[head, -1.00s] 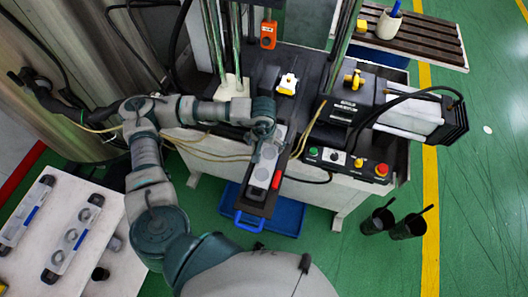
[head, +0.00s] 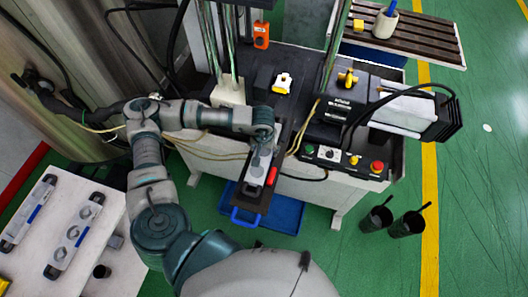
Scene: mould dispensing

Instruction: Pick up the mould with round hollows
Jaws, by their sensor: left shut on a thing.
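In the head view, a long grey mould (head: 257,166) with dark roundish spots lies along the black slide (head: 271,182) at the front of the machine. My left gripper (head: 263,143) is over its far end and is shut on it; the fingers are mostly hidden under the wrist. The mould seems to rest on the slide, but I cannot tell whether it is lifted. My right gripper is not in view.
A red part (head: 271,177) sits beside the mould. A button panel (head: 343,159) is to the right. Two dark cups (head: 407,226) stand on the green floor. Hoses hang behind my wrist.

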